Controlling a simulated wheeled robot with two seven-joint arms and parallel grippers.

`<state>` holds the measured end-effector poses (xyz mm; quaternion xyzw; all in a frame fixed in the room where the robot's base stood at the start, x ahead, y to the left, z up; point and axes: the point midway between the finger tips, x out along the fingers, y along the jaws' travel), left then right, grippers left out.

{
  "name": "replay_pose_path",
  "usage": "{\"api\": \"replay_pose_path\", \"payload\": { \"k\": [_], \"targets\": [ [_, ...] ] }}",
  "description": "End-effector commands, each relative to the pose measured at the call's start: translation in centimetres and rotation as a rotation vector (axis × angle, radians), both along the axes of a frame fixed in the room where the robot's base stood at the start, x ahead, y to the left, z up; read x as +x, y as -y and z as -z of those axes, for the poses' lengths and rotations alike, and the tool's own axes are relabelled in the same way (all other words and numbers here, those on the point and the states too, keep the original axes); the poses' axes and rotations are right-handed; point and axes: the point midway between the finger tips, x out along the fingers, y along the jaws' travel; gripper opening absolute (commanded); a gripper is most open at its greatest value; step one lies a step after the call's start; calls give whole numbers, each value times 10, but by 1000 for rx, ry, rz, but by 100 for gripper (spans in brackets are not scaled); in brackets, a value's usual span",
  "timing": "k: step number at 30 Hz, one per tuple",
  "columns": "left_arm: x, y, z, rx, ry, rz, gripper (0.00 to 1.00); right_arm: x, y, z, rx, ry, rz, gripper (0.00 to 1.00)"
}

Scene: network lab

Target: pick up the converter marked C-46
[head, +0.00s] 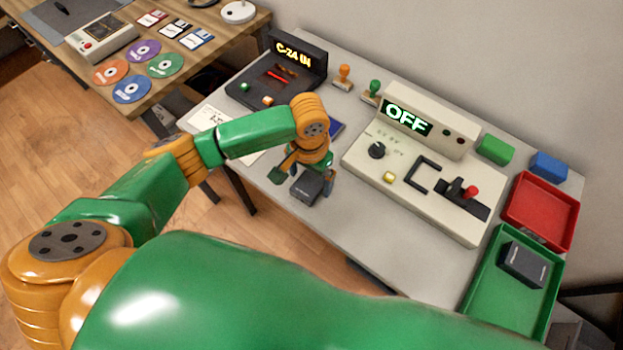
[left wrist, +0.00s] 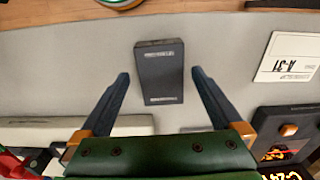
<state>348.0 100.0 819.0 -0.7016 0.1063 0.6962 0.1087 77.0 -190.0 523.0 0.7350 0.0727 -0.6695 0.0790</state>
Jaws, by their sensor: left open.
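A dark box-shaped converter (head: 307,188) lies on the grey table under my left gripper (head: 302,181). In the left wrist view the converter (left wrist: 160,85) shows between and slightly beyond the two fingers of the left gripper (left wrist: 160,75), with a gap on each side. The gripper is open and holds nothing. The small print on the converter is too blurred to read, so I cannot tell whether it is C-46. A second dark box (head: 523,263) lies in the green tray (head: 476,289); its marking is unreadable too. My right gripper is not in view.
A black device with a lit display (head: 293,53) stands at the back left. A beige console reading OFF (head: 407,118) stands right of the gripper. A red tray (head: 541,211) is at the right.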

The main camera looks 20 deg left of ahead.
Motion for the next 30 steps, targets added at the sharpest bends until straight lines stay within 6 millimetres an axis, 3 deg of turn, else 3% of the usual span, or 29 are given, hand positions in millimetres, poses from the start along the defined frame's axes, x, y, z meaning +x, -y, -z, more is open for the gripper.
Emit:
{"api": "replay_pose_path", "payload": {
  "k": [3, 10, 11, 21, 30],
  "targets": [
    [0, 0, 18, 0, 0, 0, 100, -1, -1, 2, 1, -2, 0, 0],
    [0, 0, 20, -1, 3, 2, 100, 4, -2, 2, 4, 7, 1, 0],
    [0, 0, 20, -1, 3, 2, 95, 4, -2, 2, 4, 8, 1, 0],
    [1, 0, 20, -1, 3, 2, 3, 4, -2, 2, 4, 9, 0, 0],
    [1, 1, 16, -2, 4, 2, 1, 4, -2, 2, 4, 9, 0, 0]
  ]
}}
